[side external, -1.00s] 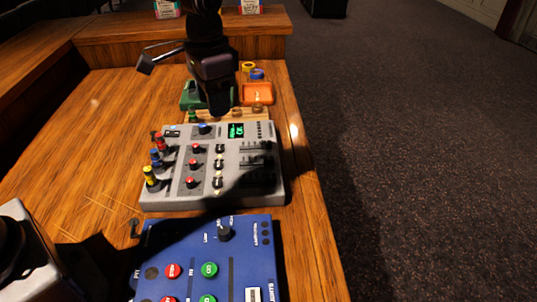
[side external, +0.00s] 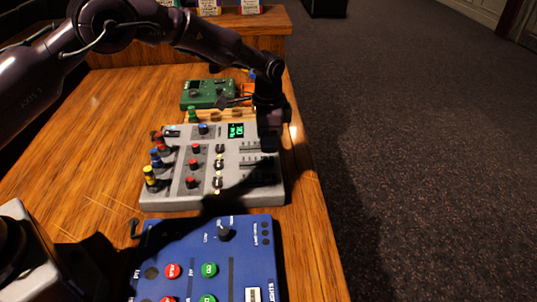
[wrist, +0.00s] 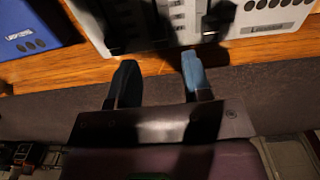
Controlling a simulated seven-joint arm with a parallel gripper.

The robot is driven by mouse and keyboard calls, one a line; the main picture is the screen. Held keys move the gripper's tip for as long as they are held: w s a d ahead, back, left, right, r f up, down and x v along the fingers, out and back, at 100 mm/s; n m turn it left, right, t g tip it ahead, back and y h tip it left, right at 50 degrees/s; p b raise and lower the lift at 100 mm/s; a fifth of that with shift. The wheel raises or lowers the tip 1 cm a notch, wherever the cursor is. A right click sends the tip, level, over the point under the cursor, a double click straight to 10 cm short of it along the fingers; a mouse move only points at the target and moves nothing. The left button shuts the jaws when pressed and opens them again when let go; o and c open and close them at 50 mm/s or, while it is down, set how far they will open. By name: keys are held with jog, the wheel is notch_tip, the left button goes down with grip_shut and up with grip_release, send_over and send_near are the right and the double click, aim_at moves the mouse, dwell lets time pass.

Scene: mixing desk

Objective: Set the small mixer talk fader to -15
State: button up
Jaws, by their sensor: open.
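The small mixer (side external: 212,198) is a light grey console on the wooden desk, with coloured knobs, a green-lit display (side external: 236,130) and several faders (side external: 250,162) on its right part. My gripper (side external: 268,146) is over the mixer's right edge, close to the faders and partly covering them. In the wrist view my gripper's two fingers (wrist: 158,64) stand apart with nothing between them, below the mixer's edge in the picture. Fader slots (wrist: 180,14) show beyond the fingertips, partly in shadow. The labels are too small to tell which fader is talk.
A blue control box (side external: 190,245) with red and green buttons stands in front of the mixer. A green device (side external: 206,92) lies behind it. An orange tray (side external: 247,90) is mostly hidden by my arm. The desk (side external: 95,130) left of the mixer is clear.

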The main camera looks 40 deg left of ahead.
aim_at(268, 158)
jog(key=shift+f, duration=2.75)
grip_shut()
